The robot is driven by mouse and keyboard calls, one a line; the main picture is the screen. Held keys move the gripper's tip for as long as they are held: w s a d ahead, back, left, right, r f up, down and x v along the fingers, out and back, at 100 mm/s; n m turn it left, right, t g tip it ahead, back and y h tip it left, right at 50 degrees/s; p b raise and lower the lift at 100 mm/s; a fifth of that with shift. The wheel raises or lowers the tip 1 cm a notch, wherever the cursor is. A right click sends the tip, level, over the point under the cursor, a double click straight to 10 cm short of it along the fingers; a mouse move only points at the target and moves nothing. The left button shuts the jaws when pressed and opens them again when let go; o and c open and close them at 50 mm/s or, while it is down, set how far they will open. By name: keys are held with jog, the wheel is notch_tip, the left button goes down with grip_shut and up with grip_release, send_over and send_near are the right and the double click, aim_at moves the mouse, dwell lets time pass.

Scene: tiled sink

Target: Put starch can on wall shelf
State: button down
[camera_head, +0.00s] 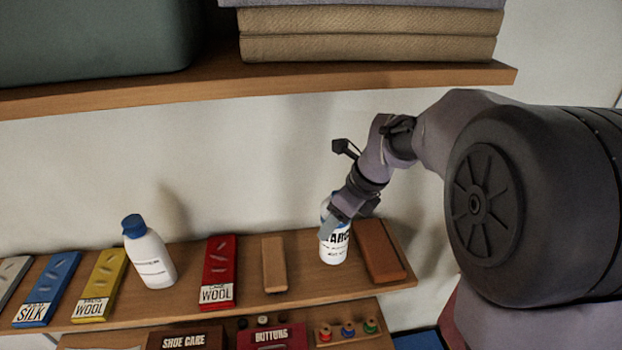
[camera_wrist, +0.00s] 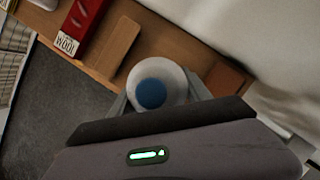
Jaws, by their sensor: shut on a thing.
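The starch can (camera_head: 334,247) is white with dark lettering, and its upper part is partly hidden behind my gripper (camera_head: 350,207). It stands upright at the lower wall shelf (camera_head: 190,301), between a tan block and a brown block. Whether its base touches the board I cannot tell for sure. In the wrist view the can (camera_wrist: 171,75) shows from above with a round blue cap, between the fingers of my gripper (camera_wrist: 157,100). My gripper is shut on the can.
A white bottle with a blue cap (camera_head: 149,254) stands left on the shelf. Red (camera_head: 219,270), yellow (camera_head: 99,285) and blue (camera_head: 48,290) packets lie there too. The tan block (camera_head: 274,264) and brown block (camera_head: 380,252) flank the can closely. An upper shelf (camera_head: 330,78) hangs above.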

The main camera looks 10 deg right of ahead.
jog(key=f, duration=0.3)
jog(key=shift+w+f, duration=0.15)
jog(key=shift+w, duration=0.05)
jog(key=shift+w+f, duration=0.1)
jog(key=shift+f, duration=0.15)
jog(key=shift+c, duration=2.4)
grip_release()
jog(key=shift+r, duration=0.2)
jog(key=v, duration=0.7)
jog(key=shift+s+d+r, duration=0.1)
jog(key=shift+s+r, duration=0.1)
jog(key=shift+s, duration=0.05)
jog(key=shift+w, duration=0.1)
